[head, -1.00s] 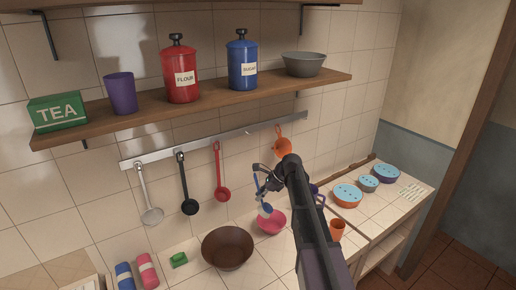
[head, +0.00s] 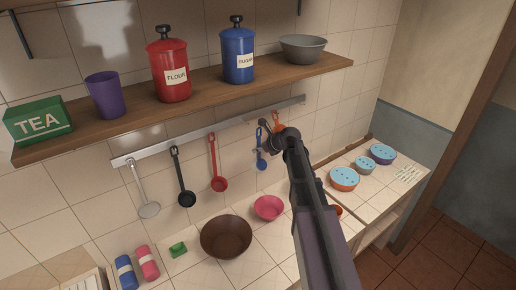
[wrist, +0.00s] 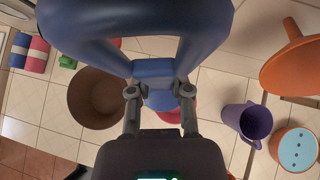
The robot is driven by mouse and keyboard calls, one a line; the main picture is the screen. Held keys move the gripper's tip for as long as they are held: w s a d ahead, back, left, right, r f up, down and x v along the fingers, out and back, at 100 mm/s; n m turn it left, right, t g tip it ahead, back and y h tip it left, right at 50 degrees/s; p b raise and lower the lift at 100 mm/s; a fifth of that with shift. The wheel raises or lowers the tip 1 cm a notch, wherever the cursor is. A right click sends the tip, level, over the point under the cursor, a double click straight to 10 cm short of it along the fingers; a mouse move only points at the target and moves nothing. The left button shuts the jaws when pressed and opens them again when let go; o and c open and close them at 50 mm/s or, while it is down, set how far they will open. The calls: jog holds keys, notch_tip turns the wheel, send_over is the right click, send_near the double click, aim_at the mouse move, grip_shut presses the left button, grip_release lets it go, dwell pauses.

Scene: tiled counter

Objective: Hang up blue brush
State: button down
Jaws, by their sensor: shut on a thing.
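The blue brush (head: 261,161) hangs upright from my gripper (head: 267,137), close in front of the wall rail (head: 150,152). In the wrist view, both fingers of my gripper (wrist: 160,97) are shut on the brush's neck, and its handle loop (wrist: 140,18) fills the top. In the head view, the loop end is near the rail's height, between the red ladle (head: 218,184) and an orange utensil (head: 278,121). I cannot tell whether the loop touches a hook, and my arm hides part of the area.
A black ladle (head: 186,198) and a silver ladle (head: 149,209) hang further left. The shelf (head: 200,98) with canisters juts out above. A brown bowl (head: 226,238) and pink bowl (head: 268,207) stand below. A purple mug (wrist: 247,121) shows in the wrist view.

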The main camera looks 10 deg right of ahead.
jog(key=shift+w+a, duration=0.1)
jog(key=shift+w, duration=0.1)
dwell(0.3)
jog(key=shift+w+a+f+b, duration=0.3)
jog(key=shift+w+a, duration=0.3)
jog(key=shift+w, duration=0.8)
jog(key=shift+w+a+f+b, duration=0.25)
jog(key=shift+w+a, duration=0.3)
jog(key=shift+w, duration=0.85)
jog(key=shift+w+a+f+b, duration=0.3)
jog(key=shift+w+a, duration=0.3)
jog(key=shift+w, duration=0.8)
jog(key=shift+c, duration=2.4)
grip_release()
jog(key=shift+r, duration=0.15)
